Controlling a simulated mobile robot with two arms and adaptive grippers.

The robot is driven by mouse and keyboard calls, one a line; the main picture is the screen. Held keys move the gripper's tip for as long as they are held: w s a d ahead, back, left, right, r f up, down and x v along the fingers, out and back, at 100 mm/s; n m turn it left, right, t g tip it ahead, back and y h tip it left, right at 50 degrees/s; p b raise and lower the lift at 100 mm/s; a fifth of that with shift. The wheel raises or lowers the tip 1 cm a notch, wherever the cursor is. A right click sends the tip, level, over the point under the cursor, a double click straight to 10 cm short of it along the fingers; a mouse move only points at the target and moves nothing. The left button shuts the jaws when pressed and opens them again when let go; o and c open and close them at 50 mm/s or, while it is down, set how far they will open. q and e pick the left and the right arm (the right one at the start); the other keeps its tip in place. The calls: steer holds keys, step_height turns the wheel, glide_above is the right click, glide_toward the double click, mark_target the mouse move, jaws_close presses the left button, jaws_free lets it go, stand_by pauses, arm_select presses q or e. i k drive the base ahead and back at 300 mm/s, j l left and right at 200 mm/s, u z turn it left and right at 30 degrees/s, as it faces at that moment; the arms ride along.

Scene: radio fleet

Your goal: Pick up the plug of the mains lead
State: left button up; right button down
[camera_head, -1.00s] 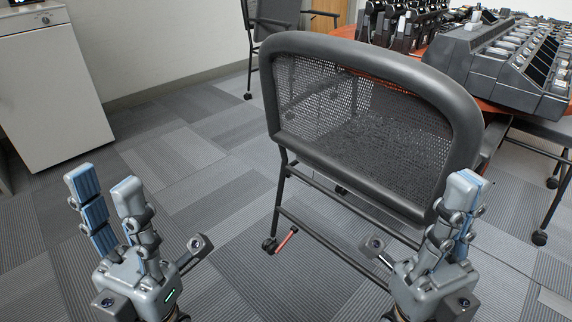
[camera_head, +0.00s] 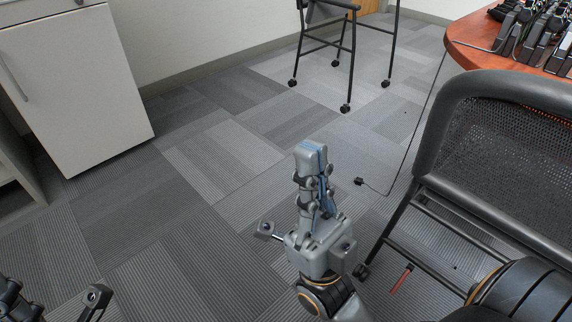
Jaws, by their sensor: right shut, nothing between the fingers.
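The black plug (camera_head: 359,181) of the mains lead lies on the grey carpet, right of the middle of the head view. Its thin dark lead (camera_head: 410,140) runs from it along the floor and up to the wooden table. My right gripper (camera_head: 312,152) points upward in the picture, left of the plug and apart from it. Its fingers are together with nothing between them. Only a small part of my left gripper (camera_head: 95,297) shows at the bottom left; its fingertips are out of sight.
A black mesh chair (camera_head: 500,150) stands close on the right, with a red piece (camera_head: 402,278) low by its legs. Another chair (camera_head: 345,50) on castors stands at the back. A white cabinet (camera_head: 75,90) is at left. The table (camera_head: 480,40) bears several radios. Carpet between is clear.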

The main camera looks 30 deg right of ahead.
mark_target(358, 181)
steer(key=i+j, duration=0.1)
steer(key=i, duration=0.3)
steer(key=i+j, duration=0.15)
steer(key=i, duration=0.25)
steer(key=i+j, duration=0.1)
steer(key=i, duration=0.3)
steer(key=i+l+z, duration=0.15)
steer(key=z, duration=0.25)
steer(key=i+z, duration=0.6)
steer(key=z, duration=0.25)
steer(key=i+j+z, duration=0.2)
steer(key=z, duration=0.2)
steer(key=i+j+z, duration=0.2)
steer(key=z, duration=0.25)
steer(key=i+z, duration=0.3)
steer(key=z, duration=0.2)
steer(key=i+z, duration=0.25)
steer(key=z, duration=0.25)
steer(key=i+j+z, duration=0.25)
steer(key=z, duration=0.2)
